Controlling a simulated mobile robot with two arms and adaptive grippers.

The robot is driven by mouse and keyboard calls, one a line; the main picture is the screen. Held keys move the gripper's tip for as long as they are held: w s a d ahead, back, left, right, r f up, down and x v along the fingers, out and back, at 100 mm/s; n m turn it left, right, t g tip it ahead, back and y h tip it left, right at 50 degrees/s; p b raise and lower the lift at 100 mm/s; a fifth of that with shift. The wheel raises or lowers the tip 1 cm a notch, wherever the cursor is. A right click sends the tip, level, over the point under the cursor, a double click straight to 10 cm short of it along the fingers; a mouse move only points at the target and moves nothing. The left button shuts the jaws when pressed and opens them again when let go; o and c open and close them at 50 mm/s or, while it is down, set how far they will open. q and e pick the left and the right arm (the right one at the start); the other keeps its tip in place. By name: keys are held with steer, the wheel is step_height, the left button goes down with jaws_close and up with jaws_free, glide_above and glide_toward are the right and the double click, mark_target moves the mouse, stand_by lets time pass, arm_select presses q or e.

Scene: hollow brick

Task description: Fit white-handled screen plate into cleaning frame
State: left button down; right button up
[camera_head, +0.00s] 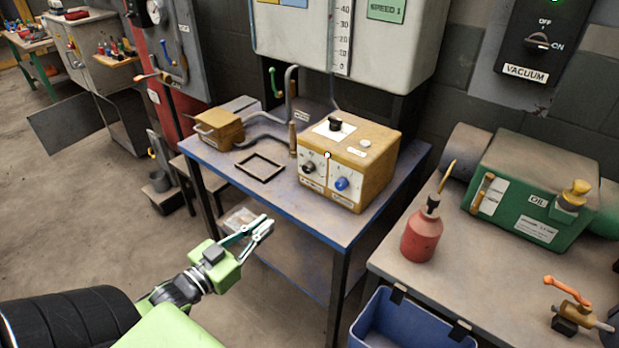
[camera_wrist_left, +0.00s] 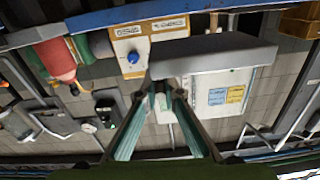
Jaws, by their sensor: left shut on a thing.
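My left gripper (camera_head: 262,228) is in front of the blue table's front-left edge, below the tabletop. The plate's handle is mostly hidden between the fingers. The cleaning frame (camera_head: 260,167), a thin dark square outline, lies flat on the blue table (camera_head: 225,168), apart from the plate. My right gripper is not in view.
A yellow control box (camera_head: 345,165) with knobs stands right of the frame. A smaller yellow box (camera_head: 218,130) and grey pipes stand behind it. A red oil bottle (camera_head: 422,236) and green oil tank (camera_head: 525,190) stand on the right bench. A blue bin (camera_head: 405,325) hangs in front.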

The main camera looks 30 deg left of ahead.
arm_select(q)
steer(key=w, duration=1.2)
steer(key=shift+d, duration=0.1)
steer(key=shift+w+d, duration=0.1)
steer(key=shift+w, duration=1.4)
steer(key=w, duration=0.1)
steer(key=w+f, duration=0.1)
steer(key=w, duration=0.1)
steer(key=shift+d, duration=0.15)
steer(key=shift+f, duration=0.35)
steer(key=shift+s, duration=0.1)
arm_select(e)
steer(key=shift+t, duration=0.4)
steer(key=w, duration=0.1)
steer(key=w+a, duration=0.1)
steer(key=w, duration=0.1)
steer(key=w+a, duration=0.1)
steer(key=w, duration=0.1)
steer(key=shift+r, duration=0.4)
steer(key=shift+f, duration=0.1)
